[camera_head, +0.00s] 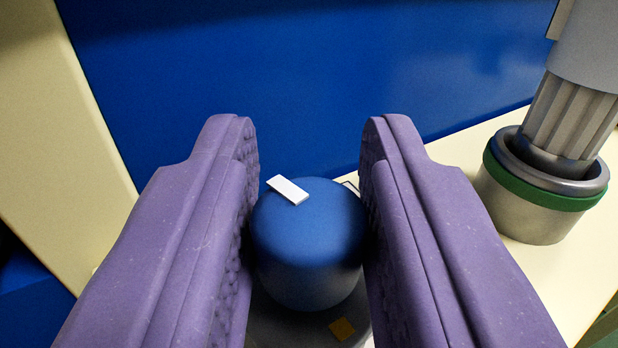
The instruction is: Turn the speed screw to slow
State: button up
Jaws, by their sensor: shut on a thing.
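The speed screw (310,235) is a blue round knob with a white pointer mark (288,190) on its top, near the upper left edge. It stands in the lower middle of the view on a grey round base (290,322). An orange mark (342,329) shows on that base, below the knob. My gripper (308,225) has two purple padded fingers, one on each side of the knob. It is shut on the knob. The knob's left and right edges are partly hidden by the fingers.
A cream surface (560,265) lies around the base. A blue panel (320,70) rises behind the knob. At the right stands a metal cup with a green ring (535,190), with a grey fluted post (570,115) in it. A cream upright (60,130) is at the left.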

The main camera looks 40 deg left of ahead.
aim_at(261, 249)
jog(key=m+t+h, duration=0.1)
jog(key=m+h, duration=0.1)
jog(key=h, duration=0.1)
jog(key=m+t+h+p, duration=0.1)
jog(key=m+t+h, duration=0.1)
jog(key=h, duration=0.1)
jog(key=shift+m, duration=0.3)
jog(key=shift+m+t+h, duration=0.2)
jog(key=shift+m+h, duration=0.75)
jog(key=shift+h, duration=0.6)
jog(key=shift+m+t+h, duration=0.2)
jog(key=shift+m+h, duration=0.75)
jog(key=shift+h, duration=0.9)
jog(key=o, duration=0.9)
jog(key=s+p, duration=0.1)
jog(key=s, duration=0.1)
jog(key=s+p, duration=0.1)
jog(key=s, duration=0.1)
jog(key=s+p, duration=0.1)
jog(key=s, duration=0.2)
jog(key=shift+a, duration=0.35)
jog(key=shift+s+p, duration=0.3)
jog(key=shift+s, duration=0.1)
